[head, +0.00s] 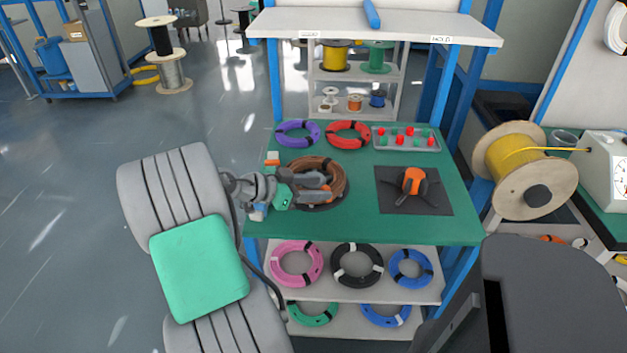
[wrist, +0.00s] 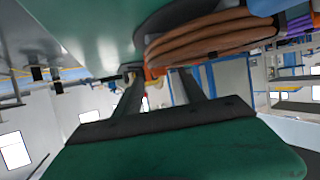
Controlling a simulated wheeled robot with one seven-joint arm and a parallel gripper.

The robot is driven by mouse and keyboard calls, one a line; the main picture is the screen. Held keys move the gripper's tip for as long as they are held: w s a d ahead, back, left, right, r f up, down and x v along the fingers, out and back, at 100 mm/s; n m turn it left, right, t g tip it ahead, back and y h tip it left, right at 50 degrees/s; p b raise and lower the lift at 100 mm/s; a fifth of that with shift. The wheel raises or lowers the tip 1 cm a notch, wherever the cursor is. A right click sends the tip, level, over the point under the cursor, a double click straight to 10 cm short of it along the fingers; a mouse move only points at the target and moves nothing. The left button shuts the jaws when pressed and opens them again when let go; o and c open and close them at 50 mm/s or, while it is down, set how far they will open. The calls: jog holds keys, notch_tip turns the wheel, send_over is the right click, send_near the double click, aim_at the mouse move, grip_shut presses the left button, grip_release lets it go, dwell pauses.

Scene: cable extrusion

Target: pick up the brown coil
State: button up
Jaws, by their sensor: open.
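The brown coil (head: 335,166) lies on the green table top toward its left side, on a dark round base. My gripper (head: 322,187) reaches in from the left, low over the near left part of the coil, and hides some of it. In the wrist view, which looks upside down, my gripper (wrist: 160,78) shows two dark fingers spread apart. The stacked brown loops of the coil (wrist: 205,40) show beyond the fingers, up and right. An orange end of the coil appears close to the fingertips; I cannot tell whether they touch.
A purple coil (head: 298,133) and a red coil (head: 348,134) lie behind. A tray of red and green parts (head: 406,138) is at back right. An orange tool (head: 412,181) rests on a black mat (head: 390,203). Pink (head: 297,263), black and blue coils fill the shelf below.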

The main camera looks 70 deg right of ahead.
jog(key=shift+s+d+f, duration=0.25)
jog(key=shift+s+d, duration=0.15)
jog(key=shift+s, duration=0.05)
jog(key=shift+c, duration=0.2)
jog(key=shift+w, duration=0.1)
grip_shut()
